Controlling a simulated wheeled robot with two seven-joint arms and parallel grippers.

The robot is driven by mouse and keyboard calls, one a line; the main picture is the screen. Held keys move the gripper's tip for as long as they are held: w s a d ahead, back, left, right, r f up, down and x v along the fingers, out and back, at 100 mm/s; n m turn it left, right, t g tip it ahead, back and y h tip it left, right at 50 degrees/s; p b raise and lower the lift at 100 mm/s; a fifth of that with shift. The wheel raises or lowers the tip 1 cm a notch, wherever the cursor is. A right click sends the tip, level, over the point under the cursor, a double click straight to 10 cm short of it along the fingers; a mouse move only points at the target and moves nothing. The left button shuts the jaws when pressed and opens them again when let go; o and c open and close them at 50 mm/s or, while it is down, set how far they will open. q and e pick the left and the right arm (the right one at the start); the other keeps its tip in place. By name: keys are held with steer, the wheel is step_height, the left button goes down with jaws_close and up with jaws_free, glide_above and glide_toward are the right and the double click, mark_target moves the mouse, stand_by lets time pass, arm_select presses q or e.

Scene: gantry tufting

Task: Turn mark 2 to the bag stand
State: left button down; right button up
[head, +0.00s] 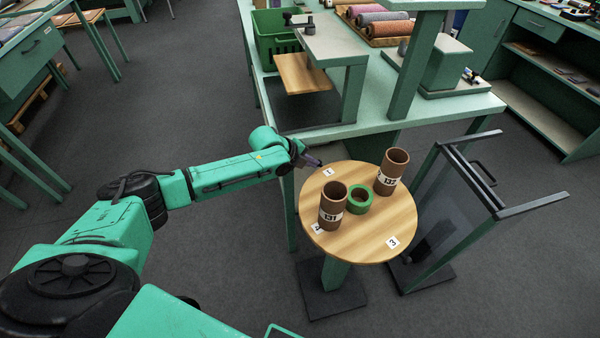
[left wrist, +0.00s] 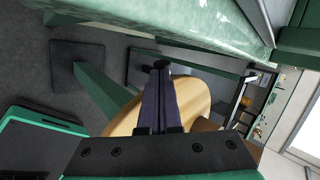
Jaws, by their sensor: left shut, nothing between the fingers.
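The round wooden turntable (head: 365,232) stands on a green post. Mark 1 (head: 328,172) is at its back left, mark 3 (head: 393,242) at its front right, and a partly covered mark, seemingly 4 (head: 318,229), at its front left. I cannot see mark 2. Two brown tubes (head: 333,205) (head: 392,170) and a green ring (head: 359,199) are on top. The bag stand (head: 478,180), a dark frame with green legs, is right of the turntable. My left gripper (head: 314,162) is shut and empty at the rim near mark 1; its fingers show in the left wrist view (left wrist: 161,68).
A green workbench (head: 375,127) stands close behind the turntable, with a green crate (head: 277,38), a small wooden shelf (head: 302,75) and yarn rolls (head: 380,20). Open floor lies in front and left. Shelving (head: 550,90) stands at far right.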

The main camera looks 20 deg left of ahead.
arm_select(q)
steer(key=shift+w+d+f+b, duration=0.1)
steer(key=shift+w+d+b, duration=0.5)
steer(key=shift+w, duration=0.2)
steer(key=shift+w+d+b, duration=0.5)
steer(key=shift+w+b, duration=0.2)
steer(key=shift+w, duration=0.05)
steer(key=shift+w+d+b, duration=0.5)
steer(key=shift+w+b, duration=0.05)
steer(key=shift+w, duration=0.05)
arm_select(e)
steer(key=shift+d+f, duration=0.2)
steer(key=shift+f, duration=0.85)
steer(key=shift+d+f, duration=0.2)
steer(key=shift+f, duration=0.85)
